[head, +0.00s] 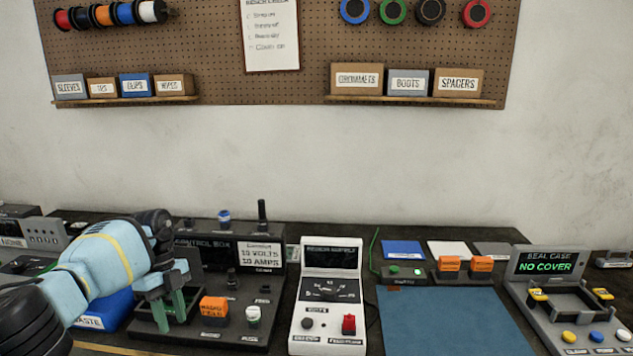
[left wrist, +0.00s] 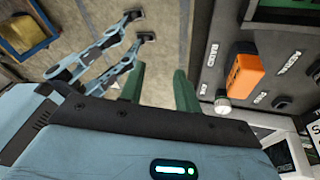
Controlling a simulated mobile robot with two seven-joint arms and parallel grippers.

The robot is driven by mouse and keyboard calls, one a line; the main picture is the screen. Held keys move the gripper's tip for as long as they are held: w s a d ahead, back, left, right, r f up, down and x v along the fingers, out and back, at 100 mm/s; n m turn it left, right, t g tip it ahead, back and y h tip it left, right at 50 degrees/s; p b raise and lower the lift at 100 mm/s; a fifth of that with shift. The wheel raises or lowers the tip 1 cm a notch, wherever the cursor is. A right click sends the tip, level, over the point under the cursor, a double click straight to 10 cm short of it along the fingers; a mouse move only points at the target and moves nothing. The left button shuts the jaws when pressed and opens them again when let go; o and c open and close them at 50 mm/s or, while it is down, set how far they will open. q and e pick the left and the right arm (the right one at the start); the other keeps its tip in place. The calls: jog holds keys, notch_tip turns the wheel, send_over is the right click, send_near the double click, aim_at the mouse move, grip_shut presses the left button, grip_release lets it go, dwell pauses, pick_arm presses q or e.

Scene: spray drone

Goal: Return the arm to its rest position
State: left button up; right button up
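My left arm comes in from the left in the head view. Its gripper (head: 169,312) hangs over the left part of the dark control box (head: 268,334), left of an orange block (head: 213,308). In the left wrist view the two green fingers of the left gripper (left wrist: 158,85) stand apart with nothing between them. The orange block also shows there (left wrist: 245,77), to the right of the fingers and clear of them. The left arm hides part of the bench behind it. My right gripper is in neither view.
A blue waste bin (head: 100,312) is partly hidden beside my left arm. A white bench supply (head: 328,300) stands right of the control box.

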pick_arm(q)
jog(key=s+d+f+t+h, duration=0.3)
jog(key=s+d+f+h, duration=0.15)
jog(key=d, duration=0.65)
jog(key=s+d+f+n+t+h, duration=0.15)
jog(key=s+d+f+h, duration=0.35)
jog(key=d, duration=0.5)
jog(key=s+d+f+m+t+h, duration=0.1)
jog(key=s+d+f+t+h, duration=0.4)
jog(key=d, duration=0.6)
jog(key=s+a+f+n+t+y, duration=0.1)
jog(key=s+a+f+n+y, duration=0.5)
jog(key=s+a+n, duration=0.3)
jog(key=s+a+f+n+t+y, duration=0.2)
jog(key=s+a+f+n+y, duration=0.5)
jog(key=s+a+n, duration=0.3)
jog(key=s+a+y, duration=0.1)
jog(key=s+a, duration=0.1)
jog(key=a, duration=0.1)
jog(key=shift+s+y, duration=0.2)
jog(key=shift+y, duration=0.15)
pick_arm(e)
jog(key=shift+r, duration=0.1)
